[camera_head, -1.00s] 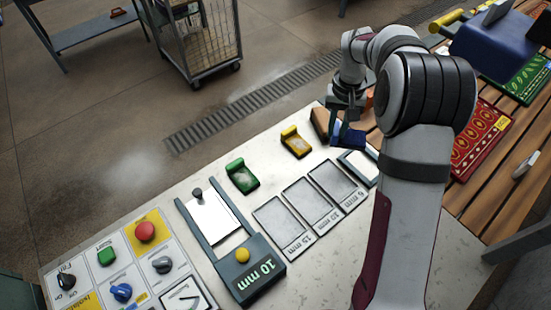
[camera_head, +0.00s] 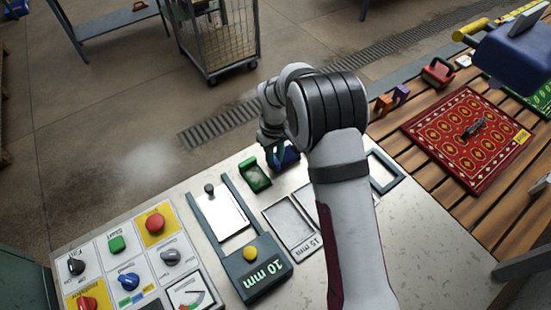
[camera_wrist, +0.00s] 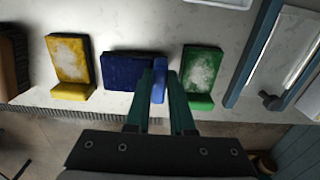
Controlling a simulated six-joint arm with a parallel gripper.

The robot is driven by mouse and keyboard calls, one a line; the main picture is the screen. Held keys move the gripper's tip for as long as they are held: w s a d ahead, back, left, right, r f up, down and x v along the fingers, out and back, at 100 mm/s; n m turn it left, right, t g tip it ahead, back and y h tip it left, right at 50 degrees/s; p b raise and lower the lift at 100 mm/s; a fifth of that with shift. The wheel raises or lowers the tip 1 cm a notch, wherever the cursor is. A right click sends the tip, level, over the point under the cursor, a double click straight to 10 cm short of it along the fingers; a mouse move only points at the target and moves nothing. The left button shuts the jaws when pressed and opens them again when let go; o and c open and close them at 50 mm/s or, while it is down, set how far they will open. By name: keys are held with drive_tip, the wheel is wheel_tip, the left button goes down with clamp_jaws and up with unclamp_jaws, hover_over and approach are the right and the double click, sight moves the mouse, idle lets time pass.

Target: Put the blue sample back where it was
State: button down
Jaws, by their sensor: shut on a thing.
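My gripper (camera_wrist: 160,108) is shut on the upright end of the blue sample (camera_wrist: 130,70), an L-shaped block with a dark blue pad. In the wrist view it is between the yellow sample (camera_wrist: 69,62) on the left and the green sample (camera_wrist: 201,74) on the right, closer to the green one. I cannot tell whether it touches the bench. In the head view the blue sample (camera_head: 287,157) shows partly beside my gripper (camera_head: 272,148), just right of the green sample (camera_head: 254,176). The yellow sample is hidden there behind my arm.
The pale bench (camera_head: 420,245) carries a 10 mm gauge (camera_head: 262,275), a 15 mm recess (camera_head: 288,222) and a control panel (camera_head: 125,262) at left. A brown block (camera_wrist: 8,65) stands left of the yellow sample. A red rug (camera_head: 450,125) lies on the slatted table.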

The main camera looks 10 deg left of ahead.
drive_tip(key=shift+f, duration=0.5)
drive_tip(key=c, duration=0.8)
unclamp_jaws()
drive_tip(key=shift+f, duration=0.1)
wheel_tip(320, 180, up, 12)
drive_tip(key=s+d+r+m, duration=0.6)
drive_tip(key=s+d+r, duration=0.3)
drive_tip(key=s+d, duration=0.1)
drive_tip(key=s+d+m, duration=0.2)
drive_tip(key=s+m, duration=0.1)
drive_tip(key=s, duration=0.3)
drive_tip(key=s+d+f+m+y, duration=0.1)
drive_tip(key=s+d+m, duration=0.1)
drive_tip(key=s, duration=0.5)
drive_tip(key=s+d+m, duration=0.1)
drive_tip(key=s+m, duration=0.2)
drive_tip(key=s, duration=0.3)
drive_tip(key=shift+s+d+f+m+y, duration=0.2)
drive_tip(key=shift+s+d+m+y, duration=0.1)
drive_tip(key=shift+d+y, duration=0.1)
